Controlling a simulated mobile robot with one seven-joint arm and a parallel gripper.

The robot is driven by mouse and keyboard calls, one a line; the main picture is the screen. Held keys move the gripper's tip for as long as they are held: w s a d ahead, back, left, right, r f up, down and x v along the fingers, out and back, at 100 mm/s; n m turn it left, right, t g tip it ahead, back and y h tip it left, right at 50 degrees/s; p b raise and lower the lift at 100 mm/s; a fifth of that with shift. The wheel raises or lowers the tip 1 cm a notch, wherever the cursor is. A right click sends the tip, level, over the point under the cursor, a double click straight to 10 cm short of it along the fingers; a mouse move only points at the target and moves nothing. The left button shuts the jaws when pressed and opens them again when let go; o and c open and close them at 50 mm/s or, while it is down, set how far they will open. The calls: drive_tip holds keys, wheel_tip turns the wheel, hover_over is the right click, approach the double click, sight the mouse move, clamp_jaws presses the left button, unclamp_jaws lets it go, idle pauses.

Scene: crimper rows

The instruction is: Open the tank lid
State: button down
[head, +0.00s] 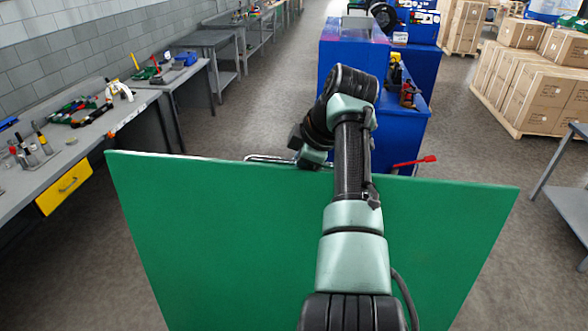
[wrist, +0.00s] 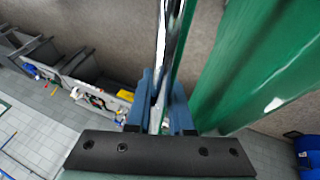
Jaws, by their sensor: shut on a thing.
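The tank lid (head: 220,240) is a large flat green panel that fills the lower middle of the head view. It appears raised and steeply tilted, with its wide edge farthest from me. A metal bar handle (head: 262,158) runs along that far edge, partly hidden by my arm. In the wrist view the handle (wrist: 165,45) is a shiny bar, with the green lid (wrist: 255,70) to its right. My gripper (wrist: 160,90) has its blue fingers closed around the bar. The tank body is hidden.
A red lever (head: 415,161) sticks out past the lid's far edge. Blue cabinets (head: 395,130) stand beyond it. A workbench (head: 60,150) with tools lines the left wall, boxes (head: 545,95) are stacked at right. Open floor lies between the bench and the cabinets.

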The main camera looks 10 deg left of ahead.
drive_tip(key=c, duration=1.1)
unclamp_jaws()
drive_tip(key=shift+s+f, duration=0.2)
drive_tip(key=shift+f, duration=0.35)
drive_tip(key=shift+r, duration=0.1)
drive_tip(key=b+v, duration=0.5)
drive_tip(key=v, duration=0.8)
drive_tip(key=shift+w+r+b, duration=0.1)
drive_tip(key=shift+r+b, duration=0.3)
drive_tip(key=shift+r, duration=0.05)
drive_tip(key=shift+a, duration=0.1)
